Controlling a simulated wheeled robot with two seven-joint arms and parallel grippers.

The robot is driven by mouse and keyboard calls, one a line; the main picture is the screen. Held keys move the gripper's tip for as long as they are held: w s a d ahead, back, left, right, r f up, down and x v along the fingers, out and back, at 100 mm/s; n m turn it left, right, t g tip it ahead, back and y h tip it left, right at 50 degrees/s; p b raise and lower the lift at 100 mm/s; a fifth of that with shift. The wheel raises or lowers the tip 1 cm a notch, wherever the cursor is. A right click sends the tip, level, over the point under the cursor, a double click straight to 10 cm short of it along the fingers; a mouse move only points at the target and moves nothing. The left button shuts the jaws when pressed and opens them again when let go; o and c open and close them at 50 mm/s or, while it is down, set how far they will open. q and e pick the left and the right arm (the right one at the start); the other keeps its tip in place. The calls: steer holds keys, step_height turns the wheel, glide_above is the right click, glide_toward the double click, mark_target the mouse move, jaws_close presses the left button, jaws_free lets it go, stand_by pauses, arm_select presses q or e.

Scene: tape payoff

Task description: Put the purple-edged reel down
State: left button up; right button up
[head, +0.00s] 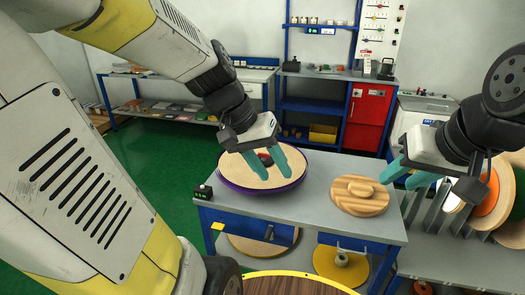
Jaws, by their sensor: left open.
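The purple-edged reel (240,178) has a pale wooden face and a purple rim. It lies nearly flat at the left back of the grey table (320,210), its far side close to the table's back edge. My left gripper (277,177) is over the reel with its two teal fingers spread, and hides part of the reel's middle. Whether the fingertips touch the face is hard to tell. My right gripper (397,183) is off the table's right side, fingers apart and empty.
A round wooden piece with a knob (360,196) sits on the table's right half. A small black display (203,192) is at the left front corner. A rack of discs (490,195) stands at right. A yellow-edged round top (290,279) is at the bottom. The table's front middle is clear.

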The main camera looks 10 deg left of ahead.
arm_select(q)
steer(key=s+a+r+t+y, duration=0.2)
steer(key=s+a+r+t, duration=0.1)
steer(key=r, duration=0.1)
steer(key=shift+s+a+r+n+t+y, duration=0.3)
steer(key=shift+s+a+y, duration=0.1)
